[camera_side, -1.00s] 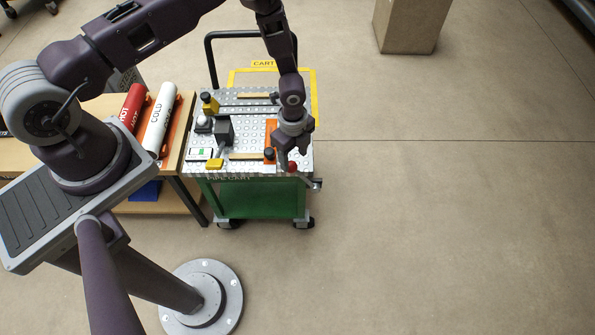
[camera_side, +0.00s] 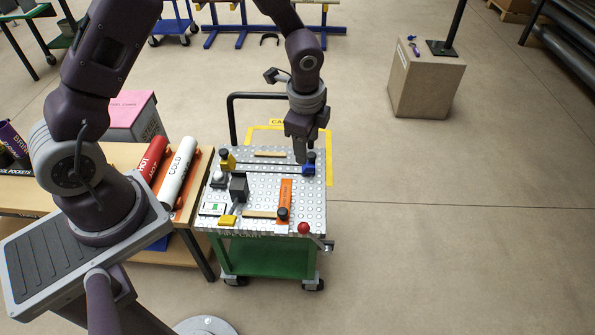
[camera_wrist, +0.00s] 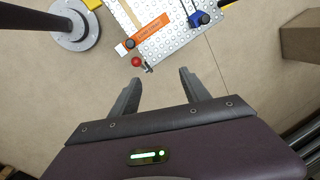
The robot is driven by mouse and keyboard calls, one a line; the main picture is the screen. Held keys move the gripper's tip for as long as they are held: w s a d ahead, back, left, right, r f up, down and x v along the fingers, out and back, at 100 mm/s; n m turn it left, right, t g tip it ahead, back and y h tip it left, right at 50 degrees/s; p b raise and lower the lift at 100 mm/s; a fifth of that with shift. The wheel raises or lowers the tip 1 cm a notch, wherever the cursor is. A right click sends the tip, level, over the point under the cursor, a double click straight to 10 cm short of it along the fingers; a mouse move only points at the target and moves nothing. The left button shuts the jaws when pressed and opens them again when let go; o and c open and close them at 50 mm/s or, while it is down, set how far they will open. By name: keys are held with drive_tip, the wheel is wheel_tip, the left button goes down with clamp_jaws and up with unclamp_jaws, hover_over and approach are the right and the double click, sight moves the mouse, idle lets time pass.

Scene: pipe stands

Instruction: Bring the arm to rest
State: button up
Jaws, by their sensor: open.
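My gripper (camera_side: 300,148) hangs above the far right part of the cart's perforated top (camera_side: 262,192) in the side view. In the wrist view my gripper (camera_wrist: 156,88) shows two fingers spread wide with nothing between them, and bare floor behind. The cart top holds a red ball-shaped knob (camera_side: 304,228) at its near right corner, an orange plate (camera_side: 285,198) with a dark knob, and a blue clamp-like piece (camera_side: 309,168) close to the gripper in the picture. Whether the fingertips touch the blue piece cannot be told from the side view, but the wrist view shows it apart from them.
A wooden table (camera_side: 120,158) left of the cart carries a red HOT pipe (camera_side: 153,158) and a white COLD pipe (camera_side: 177,172). A black cart handle (camera_side: 232,118) rises behind. A beige block (camera_side: 425,85) stands at the back right. The floor at right is clear.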

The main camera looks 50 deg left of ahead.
drive_tip(key=s+a+r+n+t, duration=0.1)
drive_tip(key=s+r+n, duration=0.15)
drive_tip(key=r, duration=0.45)
drive_tip(key=s+a+r+n, duration=0.1)
drive_tip(key=s+r+n, duration=0.15)
drive_tip(key=r, duration=0.45)
drive_tip(key=s+r+n+t, duration=0.1)
drive_tip(key=s+r+n, duration=0.1)
drive_tip(key=s, duration=0.4)
drive_tip(key=s+d+r+n+t, duration=0.1)
drive_tip(key=s+r+n, duration=0.2)
drive_tip(key=s, duration=0.4)
drive_tip(key=s+d+r+n+h, duration=0.1)
drive_tip(key=s+r+n, duration=0.2)
drive_tip(key=s, duration=0.4)
drive_tip(key=shift+r+t, duration=0.4)
drive_tip(key=shift+r, duration=0.4)
